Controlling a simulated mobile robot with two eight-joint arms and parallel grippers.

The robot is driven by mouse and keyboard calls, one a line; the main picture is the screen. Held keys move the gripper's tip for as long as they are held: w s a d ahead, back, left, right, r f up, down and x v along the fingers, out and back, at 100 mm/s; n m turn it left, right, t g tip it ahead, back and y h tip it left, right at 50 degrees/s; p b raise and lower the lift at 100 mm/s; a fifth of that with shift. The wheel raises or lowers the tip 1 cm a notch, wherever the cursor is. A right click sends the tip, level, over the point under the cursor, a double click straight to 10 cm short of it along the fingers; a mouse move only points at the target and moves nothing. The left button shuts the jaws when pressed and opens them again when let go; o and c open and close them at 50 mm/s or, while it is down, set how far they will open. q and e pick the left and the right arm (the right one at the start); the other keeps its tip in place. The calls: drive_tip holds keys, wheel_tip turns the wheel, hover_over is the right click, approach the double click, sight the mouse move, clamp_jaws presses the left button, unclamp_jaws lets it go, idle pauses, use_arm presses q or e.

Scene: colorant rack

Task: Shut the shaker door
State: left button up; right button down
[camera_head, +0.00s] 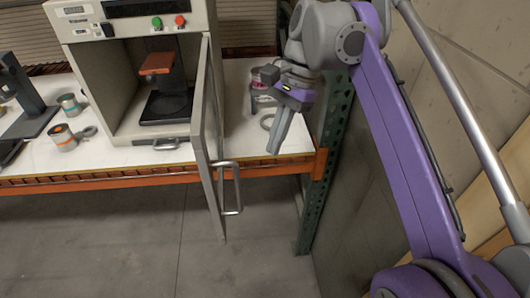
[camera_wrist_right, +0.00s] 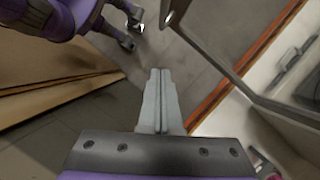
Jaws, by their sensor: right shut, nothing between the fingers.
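The shaker (camera_head: 130,75) is a beige box with a dark control panel and green and red buttons, on the table at the left of the head view. Its door (camera_head: 208,130) stands open, swung out toward me from the right side, with a metal loop handle (camera_head: 238,188) past the table's front edge. My right gripper (camera_head: 273,150) is shut and empty, to the right of the door and apart from it. Its closed fingers also show in the wrist view (camera_wrist_right: 160,75), where the door (camera_wrist_right: 225,50) is at upper right. My left gripper is not in view.
The white table (camera_head: 240,130) has an orange front beam (camera_head: 110,180) and a green post (camera_head: 322,170) at its right. Cans (camera_head: 62,138) stand left of the shaker; a pinkish can (camera_head: 262,98) stands behind my right gripper. A wall is on the right. Floor in front is clear.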

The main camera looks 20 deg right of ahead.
drive_tip(key=s+a+f, duration=0.2)
drive_tip(key=a+f, duration=0.4)
drive_tip(key=f, duration=0.1)
drive_tip(key=shift+s+a+f, duration=0.15)
drive_tip(key=shift+s+a, duration=0.1)
drive_tip(key=shift+a, duration=0.05)
drive_tip(key=shift+a, duration=0.1)
